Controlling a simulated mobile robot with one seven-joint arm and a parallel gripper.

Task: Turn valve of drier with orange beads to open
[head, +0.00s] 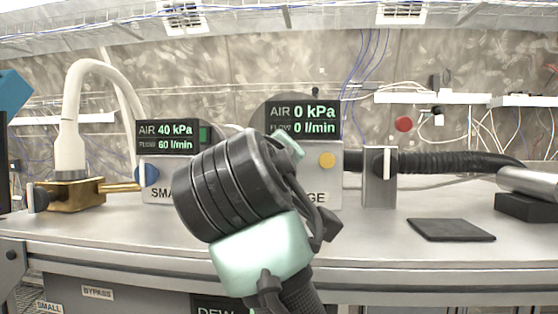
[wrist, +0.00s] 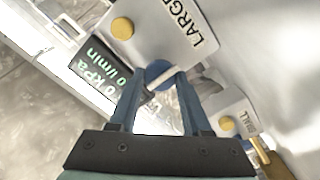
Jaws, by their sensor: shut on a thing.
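In the wrist view, my gripper (wrist: 160,84) has its two blue-grey fingers on either side of a pale bar handle on a round blue valve knob (wrist: 157,70). It is shut on this handle. The knob is on the grey panel labelled LARGE (wrist: 170,25). In the head view, my wrist and arm cover my fingers, the knob and much of that panel (head: 325,160). No orange beads or drier vessel can be made out in either view.
The LARGE display (head: 302,120) reads 0 kPa and 0 l/min. The SMALL display (head: 168,136) reads 40 kPa and 60 l/min, above another blue knob (head: 147,175). A white hose (head: 70,110) stands left. A dark pad (head: 450,230) lies on the bench (head: 370,260) at right.

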